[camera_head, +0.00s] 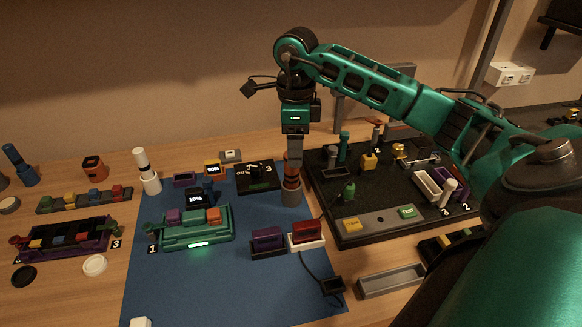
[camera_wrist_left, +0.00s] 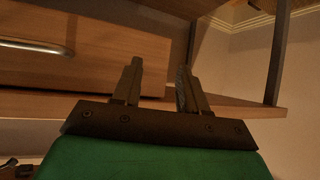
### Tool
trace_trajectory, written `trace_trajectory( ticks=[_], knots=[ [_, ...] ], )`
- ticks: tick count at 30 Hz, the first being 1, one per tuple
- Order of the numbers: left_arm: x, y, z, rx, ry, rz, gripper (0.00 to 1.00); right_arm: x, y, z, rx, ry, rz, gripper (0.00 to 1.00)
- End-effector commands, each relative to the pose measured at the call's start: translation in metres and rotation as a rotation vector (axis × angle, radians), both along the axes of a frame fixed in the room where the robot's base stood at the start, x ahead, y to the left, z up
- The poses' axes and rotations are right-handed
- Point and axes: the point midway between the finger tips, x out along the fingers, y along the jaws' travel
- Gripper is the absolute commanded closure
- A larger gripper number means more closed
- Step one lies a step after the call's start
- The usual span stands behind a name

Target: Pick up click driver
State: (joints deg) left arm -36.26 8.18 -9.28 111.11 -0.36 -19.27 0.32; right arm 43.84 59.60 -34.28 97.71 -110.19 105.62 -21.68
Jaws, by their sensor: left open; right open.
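My right gripper (camera_head: 293,158) points straight down over the blue mat (camera_head: 180,285) in the head view. Directly below it stands an upright cylindrical piece with a grey base and orange-brown bands (camera_head: 291,195), possibly the click driver; I cannot tell for sure. The right fingers are small and dark here, open around or just above its top; contact cannot be told. My left gripper (camera_wrist_left: 157,88) shows only in the left wrist view, open and empty, away from the work area, facing a wooden drawer front (camera_wrist_left: 85,50).
A green tray with colored blocks (camera_head: 197,238), a purple block holder (camera_head: 267,242) and a red block holder (camera_head: 306,235) stand on the mat. A black board with several parts (camera_head: 385,230) lies right of the gripper. The mat's front left is mostly clear.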

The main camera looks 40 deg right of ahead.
Motion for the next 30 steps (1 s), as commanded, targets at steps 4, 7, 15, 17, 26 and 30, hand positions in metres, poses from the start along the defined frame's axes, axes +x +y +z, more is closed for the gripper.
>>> trace_trajectory(
  ticks=[4, 7, 15, 17, 26, 30],
  knots=[
    [0.000, 0.000, 0.001, -0.001, 0.000, -0.001, 0.57, 0.001, 0.001, -0.010, 0.001, 0.001, 0.001, 0.35],
    [0.000, 0.000, 0.002, -0.001, 0.000, -0.001, 0.57, 0.004, 0.002, -0.023, 0.003, 0.003, 0.001, 0.35],
    [0.005, -0.001, 0.007, -0.001, -0.012, -0.001, 0.57, 0.008, 0.001, -0.056, 0.000, 0.001, 0.001, 0.35],
    [0.007, -0.001, 0.007, 0.000, -0.014, -0.001, 0.57, 0.008, 0.001, -0.057, 0.000, 0.000, 0.001, 0.35],
    [0.007, -0.001, 0.008, -0.001, -0.016, -0.002, 0.57, 0.008, 0.001, -0.057, 0.000, 0.000, 0.001, 0.46],
    [0.006, -0.001, 0.007, -0.002, -0.015, -0.001, 0.57, 0.008, 0.001, -0.057, 0.000, 0.000, 0.001, 0.59]
  ],
)
